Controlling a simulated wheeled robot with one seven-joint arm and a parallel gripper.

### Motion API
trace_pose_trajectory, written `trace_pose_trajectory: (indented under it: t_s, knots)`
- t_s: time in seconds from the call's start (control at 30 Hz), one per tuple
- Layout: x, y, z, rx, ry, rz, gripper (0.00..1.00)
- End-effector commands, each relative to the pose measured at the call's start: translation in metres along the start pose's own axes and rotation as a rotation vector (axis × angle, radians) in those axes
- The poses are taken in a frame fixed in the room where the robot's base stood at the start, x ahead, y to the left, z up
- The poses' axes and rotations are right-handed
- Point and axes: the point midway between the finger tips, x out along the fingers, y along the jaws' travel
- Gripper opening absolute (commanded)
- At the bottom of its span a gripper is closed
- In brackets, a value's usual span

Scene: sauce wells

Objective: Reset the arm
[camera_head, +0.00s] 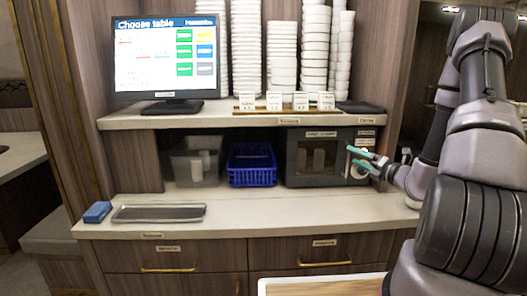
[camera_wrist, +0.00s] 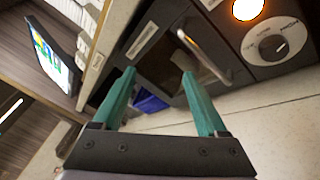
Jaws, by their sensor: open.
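My gripper (camera_head: 362,158) has teal fingers and is at the right side of the counter, in front of the right part of a dark microwave-like box (camera_head: 318,182). In the wrist view my gripper (camera_wrist: 157,80) is open, with nothing between its fingers. Beyond the fingertips are the box's door handle (camera_wrist: 205,55) and a round dial (camera_wrist: 273,47) with a lit orange spot above it. The arm reaches in from the right of the head view. Whether the fingers touch the box cannot be told.
A blue basket (camera_head: 252,177) and a clear bin (camera_head: 192,170) stand left of the box. A metal tray (camera_head: 158,213) and blue sponge (camera_head: 97,212) lie on the counter's left. The shelf above holds a monitor (camera_head: 165,55) and stacked white cups (camera_head: 315,50). The counter's front middle is clear.

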Motion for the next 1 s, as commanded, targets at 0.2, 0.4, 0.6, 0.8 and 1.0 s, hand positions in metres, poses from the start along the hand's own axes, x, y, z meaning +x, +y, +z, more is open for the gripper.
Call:
trace_pose_trajectory:
  t_s: [0.2, 0.4, 0.6, 0.8, 1.0]
  knots:
    - [0.011, 0.131, -0.035, -0.426, 0.353, 0.273, 0.76]
    - [-0.018, 0.212, -0.075, -0.854, 0.638, 0.49, 0.76]
    - [-0.065, 0.259, -0.1, -1.321, 0.881, 0.674, 0.76]
    - [-0.112, 0.282, -0.1, -1.829, 1.074, 0.812, 0.76]
    - [-0.151, 0.3, -0.073, -2.361, 1.21, 0.874, 0.76]
